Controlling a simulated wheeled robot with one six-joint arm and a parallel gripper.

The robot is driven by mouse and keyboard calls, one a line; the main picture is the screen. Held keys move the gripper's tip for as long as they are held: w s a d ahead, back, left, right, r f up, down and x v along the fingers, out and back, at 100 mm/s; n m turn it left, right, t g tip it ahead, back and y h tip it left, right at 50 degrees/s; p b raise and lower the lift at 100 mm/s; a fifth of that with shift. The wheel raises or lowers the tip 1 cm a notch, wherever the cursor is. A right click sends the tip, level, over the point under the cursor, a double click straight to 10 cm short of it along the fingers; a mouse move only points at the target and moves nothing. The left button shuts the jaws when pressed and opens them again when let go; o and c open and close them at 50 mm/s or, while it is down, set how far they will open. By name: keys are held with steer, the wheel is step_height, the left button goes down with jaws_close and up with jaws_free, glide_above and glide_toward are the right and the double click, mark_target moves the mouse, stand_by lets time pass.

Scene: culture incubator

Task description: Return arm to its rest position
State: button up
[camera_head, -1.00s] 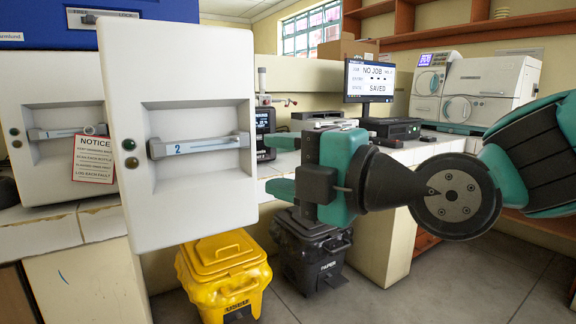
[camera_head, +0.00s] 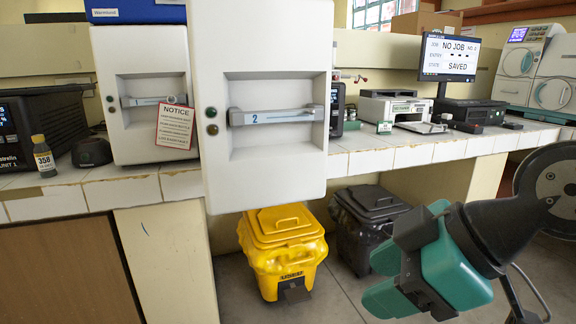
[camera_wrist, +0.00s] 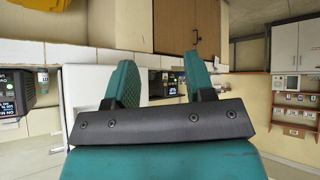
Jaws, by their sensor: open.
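My gripper (camera_head: 376,278) is at the lower right of the head view, low in front of the counter and to the right of the yellow bin. Its two teal fingers point left and are apart, with nothing between them. In the wrist view the spread fingers (camera_wrist: 160,68) also show empty. The white front panel marked 2 (camera_head: 265,170) stands left of my gripper and higher, clear of it. Its grey bar handle (camera_head: 275,116) is not touched by my gripper. My arm reaches in from the right edge.
A white unit with a notice (camera_head: 175,127) stands left of panel 2. A small bottle (camera_head: 43,155) is on the tiled counter (camera_head: 85,185). A yellow bin (camera_head: 283,240) and a dark bin (camera_head: 368,215) stand below. A monitor (camera_head: 449,57) and printer are at right. Floor shows around the bins.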

steer(key=s+d+f+m+g+h, duration=0.3)
steer(key=s+d+m+g, duration=0.1)
steer(key=s+m, duration=0.25)
step_height(320, 180, up, 22)
steer(key=p, duration=2.2)
steer(key=shift+w+p, duration=0.3)
steer(key=shift+a, duration=0.1)
